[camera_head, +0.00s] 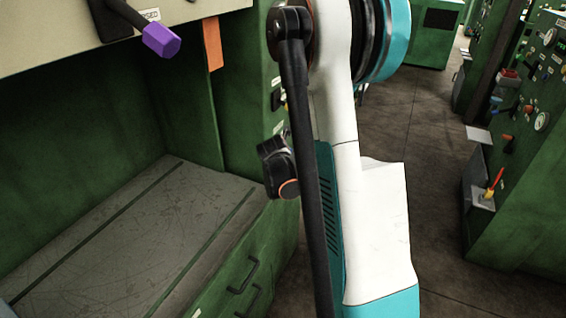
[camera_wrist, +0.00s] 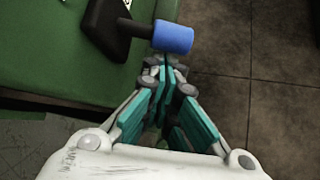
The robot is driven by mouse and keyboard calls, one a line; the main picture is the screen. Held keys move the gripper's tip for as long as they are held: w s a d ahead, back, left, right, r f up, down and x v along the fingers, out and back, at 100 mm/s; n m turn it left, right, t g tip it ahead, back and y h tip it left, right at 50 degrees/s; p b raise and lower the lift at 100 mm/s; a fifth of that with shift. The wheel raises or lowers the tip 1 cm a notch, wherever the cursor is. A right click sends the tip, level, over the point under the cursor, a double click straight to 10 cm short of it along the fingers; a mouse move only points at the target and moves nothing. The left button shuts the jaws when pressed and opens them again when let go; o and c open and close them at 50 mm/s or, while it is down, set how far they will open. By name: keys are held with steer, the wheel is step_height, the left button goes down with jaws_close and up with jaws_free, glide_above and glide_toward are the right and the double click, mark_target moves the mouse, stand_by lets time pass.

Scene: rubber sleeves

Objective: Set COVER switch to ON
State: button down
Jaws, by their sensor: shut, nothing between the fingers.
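In the wrist view, a switch with a blue cylindrical handle (camera_wrist: 173,37) sticks out to the right from a black base (camera_wrist: 107,28) on a green cabinet. No label can be read there, so I cannot confirm that it is the COVER switch. My gripper (camera_wrist: 164,68) is shut and empty. Its fingertips are just below the blue handle in the picture; whether they touch it I cannot tell. In the head view my arm stands in front of the cabinet's right side, and I cannot make out the blue handle or my fingertips there.
A purple-handled lever (camera_head: 161,38) juts from the beige panel at upper left, near an orange tag (camera_head: 213,43). A scratched grey worktop (camera_head: 130,230) lies below it. Another green control cabinet (camera_head: 535,190) stands at right. Tiled floor (camera_head: 405,105) is open between the cabinets.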

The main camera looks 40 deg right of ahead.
steer(key=shift+s+r+n+g, duration=0.15)
steer(key=shift+r+n+g, duration=0.25)
steer(key=shift+g, duration=0.4)
steer(key=shift+s+d+r+n+g+h+p, duration=0.1)
steer(key=shift+s+r+n+g+h+p, duration=0.1)
steer(key=shift+r+g+h+p, duration=0.25)
steer(key=shift+s+d+r+n+g+h+p, duration=0.15)
steer(key=shift+r+n+g+p, duration=0.1)
steer(key=shift+r, duration=0.35)
steer(key=shift+w+r+p, duration=0.2)
steer(key=shift+r+p, duration=0.3)
steer(key=shift+r, duration=0.4)
